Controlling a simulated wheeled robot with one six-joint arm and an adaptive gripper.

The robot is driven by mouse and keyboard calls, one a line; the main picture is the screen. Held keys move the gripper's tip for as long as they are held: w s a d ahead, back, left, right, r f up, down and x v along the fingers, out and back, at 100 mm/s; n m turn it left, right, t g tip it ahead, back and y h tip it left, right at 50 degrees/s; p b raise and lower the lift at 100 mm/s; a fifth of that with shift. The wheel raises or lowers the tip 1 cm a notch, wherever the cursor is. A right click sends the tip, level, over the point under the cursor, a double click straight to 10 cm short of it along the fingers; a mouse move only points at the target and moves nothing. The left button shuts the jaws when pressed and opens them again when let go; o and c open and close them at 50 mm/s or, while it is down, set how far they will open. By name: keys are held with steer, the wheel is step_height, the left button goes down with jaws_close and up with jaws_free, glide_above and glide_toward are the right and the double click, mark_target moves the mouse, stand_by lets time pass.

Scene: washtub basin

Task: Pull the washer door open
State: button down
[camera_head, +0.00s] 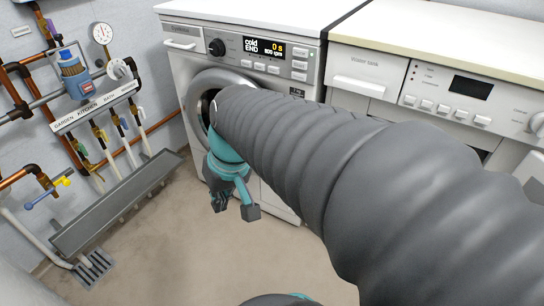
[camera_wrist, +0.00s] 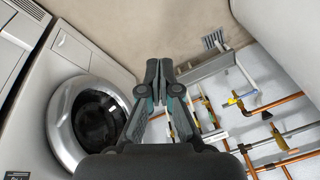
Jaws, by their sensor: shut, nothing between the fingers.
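The washer (camera_head: 240,55) stands at the back centre, with a round door (camera_head: 197,88) in a silver ring on its front. My dark arm covers much of the door in the head view. In the wrist view the door (camera_wrist: 60,128) shows at the left with dark glass and looks shut. My gripper (camera_wrist: 158,68) has its fingertips together with nothing between them. It is to the right of the door in the wrist view, apart from it. In the head view my gripper (camera_head: 234,206) hangs in front of the washer, low and left of my arm.
A second machine (camera_head: 440,95) marked "Water tank" stands right of the washer. Pipes and valves (camera_head: 105,120) line the left wall above a grey trough (camera_head: 115,205). A floor drain (camera_head: 93,266) lies at lower left. The beige floor (camera_head: 170,250) before the washer is clear.

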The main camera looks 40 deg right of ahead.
steer(key=w+d+f+m+t+y, duration=0.1)
steer(key=w+d+f+m+y, duration=0.1)
steer(key=w+d+f+y, duration=0.35)
steer(key=w+d+f+m+y, duration=0.2)
steer(key=w+d+f+y, duration=0.15)
steer(key=w+d, duration=0.35)
steer(key=s+d+f+m+t, duration=0.1)
steer(key=d+f+m+t, duration=0.35)
steer(key=d, duration=0.75)
steer(key=s+d+f+m+t, duration=0.1)
steer(key=d+f+m+t, duration=0.1)
steer(key=d+f+t, duration=0.75)
steer(key=w+a+r+g, duration=0.2)
steer(key=w+a+r, duration=0.1)
steer(key=w, duration=0.5)
steer(key=shift+r+g+h+p, duration=0.15)
steer(key=shift+g+h+p, duration=0.15)
steer(key=shift+g+p, duration=0.15)
steer(key=shift+s, duration=0.1)
